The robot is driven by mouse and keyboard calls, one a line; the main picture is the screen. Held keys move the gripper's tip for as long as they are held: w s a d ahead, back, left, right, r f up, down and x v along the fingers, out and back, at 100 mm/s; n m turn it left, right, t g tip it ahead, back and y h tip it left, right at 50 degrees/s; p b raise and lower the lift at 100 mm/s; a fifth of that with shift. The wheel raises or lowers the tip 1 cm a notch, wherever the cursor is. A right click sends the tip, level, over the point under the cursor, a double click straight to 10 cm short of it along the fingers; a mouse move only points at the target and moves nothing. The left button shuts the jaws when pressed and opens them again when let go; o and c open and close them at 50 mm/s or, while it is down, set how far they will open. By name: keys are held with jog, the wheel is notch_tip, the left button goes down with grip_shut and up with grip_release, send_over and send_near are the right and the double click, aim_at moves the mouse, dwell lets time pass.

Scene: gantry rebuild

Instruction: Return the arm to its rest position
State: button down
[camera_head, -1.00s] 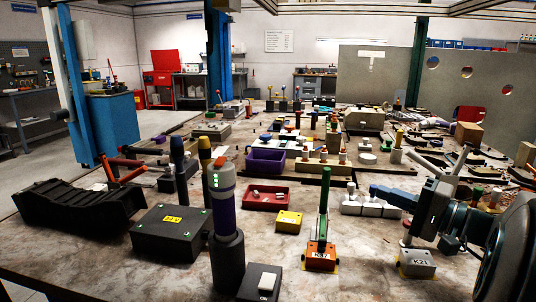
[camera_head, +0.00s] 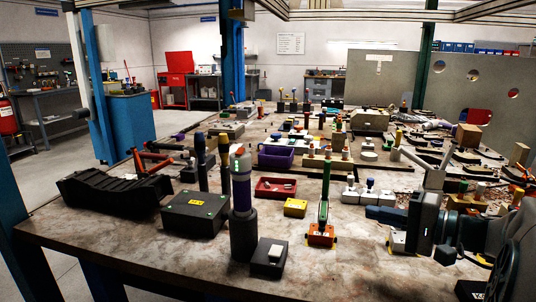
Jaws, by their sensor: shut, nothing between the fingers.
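My arm reaches in from the right edge, with its dark wrist over the right front of the table. My gripper (camera_head: 374,213) points left with its blue fingers, low above the table. The fingers are shut with nothing seen between them. Whether the two touch I cannot tell.
An orange block with a green handle (camera_head: 321,235) stands left of my gripper. White blocks (camera_head: 350,195) are just behind it. A black box (camera_head: 194,213), a purple-banded cylinder (camera_head: 241,190) and a red tray (camera_head: 275,188) are farther left. The table's front left (camera_head: 120,245) is bare.

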jog(key=s+a+n+g+h+p, duration=0.4)
jog(key=s+a+g+h+p, duration=0.3)
jog(key=s+a+g+p, duration=0.4)
jog(key=s+d+r+n+t+h+p, duration=0.2)
jog(key=s+d+n+t+h+p, duration=0.1)
jog(key=s+h+p, duration=0.2)
jog(key=shift+d+h+p, duration=0.35)
jog(key=shift+h+p, duration=0.25)
jog(key=shift+p, duration=0.65)
jog(key=shift+r, duration=0.1)
